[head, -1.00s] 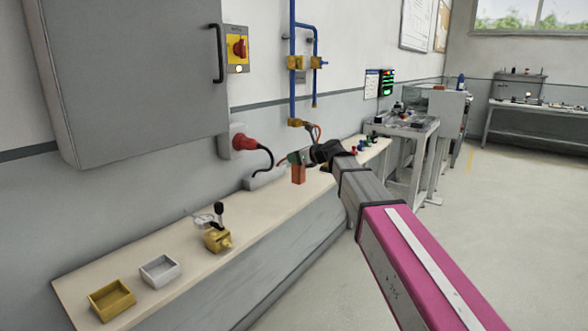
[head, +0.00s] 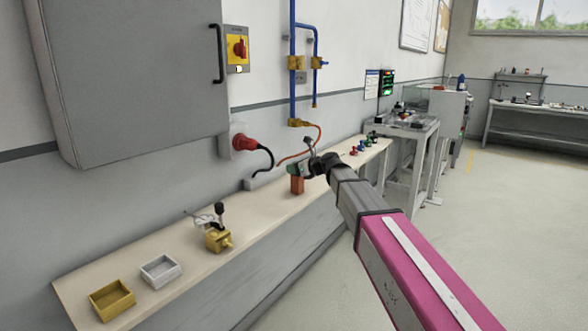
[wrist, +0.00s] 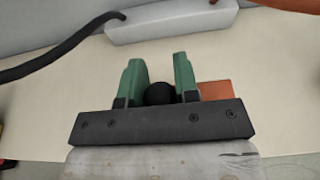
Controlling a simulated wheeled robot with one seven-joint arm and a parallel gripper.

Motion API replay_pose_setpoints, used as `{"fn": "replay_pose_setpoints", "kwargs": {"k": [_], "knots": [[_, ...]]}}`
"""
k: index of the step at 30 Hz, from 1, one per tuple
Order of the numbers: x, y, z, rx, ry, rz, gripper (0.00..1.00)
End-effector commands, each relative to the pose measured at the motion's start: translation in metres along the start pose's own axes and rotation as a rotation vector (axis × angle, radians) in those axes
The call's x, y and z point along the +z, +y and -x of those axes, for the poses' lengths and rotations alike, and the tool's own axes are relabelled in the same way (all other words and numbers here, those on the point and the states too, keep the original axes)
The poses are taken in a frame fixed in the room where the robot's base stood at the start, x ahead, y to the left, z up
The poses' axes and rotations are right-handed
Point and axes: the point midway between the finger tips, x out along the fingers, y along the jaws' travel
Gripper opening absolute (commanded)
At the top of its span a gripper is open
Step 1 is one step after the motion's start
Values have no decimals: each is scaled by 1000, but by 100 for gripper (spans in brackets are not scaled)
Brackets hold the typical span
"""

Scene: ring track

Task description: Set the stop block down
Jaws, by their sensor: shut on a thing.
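The stop block appears to be the orange-red block (head: 297,185), which hangs upright below my gripper (head: 294,168) over the long bench. In the wrist view, my gripper (wrist: 160,80) has its two green fingers closed on a round black knob (wrist: 160,93). The orange-red block (wrist: 215,92) shows there partly, behind and right of the right finger. How the knob joins the block is hidden. The block's underside is very near the bench top (head: 150,245); I cannot tell whether it touches.
A yellow valve with a black lever (head: 217,238), a white tray (head: 160,270) and a yellow tray (head: 112,299) stand to the left. A grey box (wrist: 172,22) with cables lies behind the gripper. Several small coloured pieces (head: 362,146) stand further right.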

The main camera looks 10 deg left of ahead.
Motion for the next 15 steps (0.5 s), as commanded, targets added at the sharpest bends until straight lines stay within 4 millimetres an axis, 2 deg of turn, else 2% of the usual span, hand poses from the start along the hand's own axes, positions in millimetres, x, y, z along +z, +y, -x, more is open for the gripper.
{"fn": "replay_pose_setpoints", "kwargs": {"k": [1,3,13,15], "knots": [[-1,0,0,0,0,0,35],[0,0,0,0,0,0,54],[2,0,0,0,0,0,54],[2,0,6,-1,-1,0,54]]}}
